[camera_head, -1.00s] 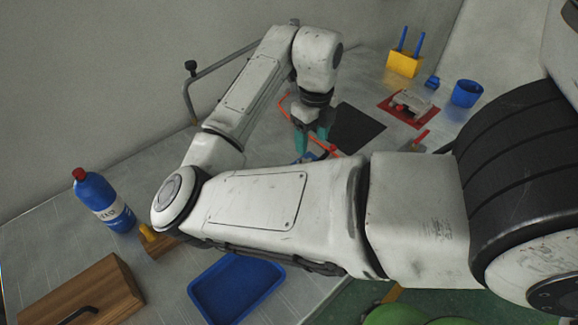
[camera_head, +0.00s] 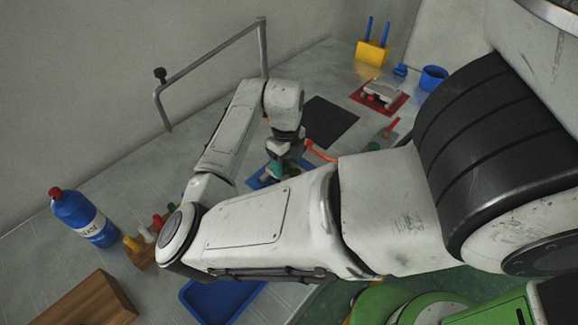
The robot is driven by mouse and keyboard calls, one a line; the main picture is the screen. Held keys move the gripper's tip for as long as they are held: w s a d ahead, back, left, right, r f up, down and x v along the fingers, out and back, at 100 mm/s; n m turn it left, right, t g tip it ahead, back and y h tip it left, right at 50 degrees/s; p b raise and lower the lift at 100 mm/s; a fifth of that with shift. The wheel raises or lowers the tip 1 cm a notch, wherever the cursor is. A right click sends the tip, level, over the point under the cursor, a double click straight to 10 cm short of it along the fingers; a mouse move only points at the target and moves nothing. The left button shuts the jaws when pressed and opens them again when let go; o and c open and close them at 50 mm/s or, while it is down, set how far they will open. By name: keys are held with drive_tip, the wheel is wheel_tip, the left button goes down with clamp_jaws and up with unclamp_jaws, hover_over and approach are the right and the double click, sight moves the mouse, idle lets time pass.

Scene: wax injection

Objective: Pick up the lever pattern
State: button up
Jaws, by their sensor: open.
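My gripper (camera_head: 277,168) points down over a small blue tray (camera_head: 256,182) near the middle of the bench. Its teal fingers are partly hidden by my own forearm, and the gap between them is hard to see. I cannot make out a lever pattern for certain; anything in the small tray under my gripper is mostly covered by the fingers and arm.
A black mat (camera_head: 328,122) lies behind my gripper. A red mat (camera_head: 399,104) bears a grey metal block. A yellow holder (camera_head: 371,53), blue cup (camera_head: 433,77), blue bottle (camera_head: 85,217), wooden box (camera_head: 90,305) and larger blue tray (camera_head: 215,300) stand around.

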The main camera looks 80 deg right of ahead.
drive_tip(key=shift+c, duration=0.4)
drive_tip(key=c, duration=1)
drive_tip(key=shift+c, duration=0.2)
drive_tip(key=shift+r+b, duration=0.4)
drive_tip(key=shift+r, duration=0.25)
drive_tip(key=s+a+r+b, duration=0.1)
drive_tip(key=s+a+r, duration=0.3)
drive_tip(key=s+r, duration=0.7)
drive_tip(key=shift+s+a+r+b, duration=0.15)
drive_tip(key=shift+s+r+b, duration=0.15)
drive_tip(key=shift+s, duration=0.9)
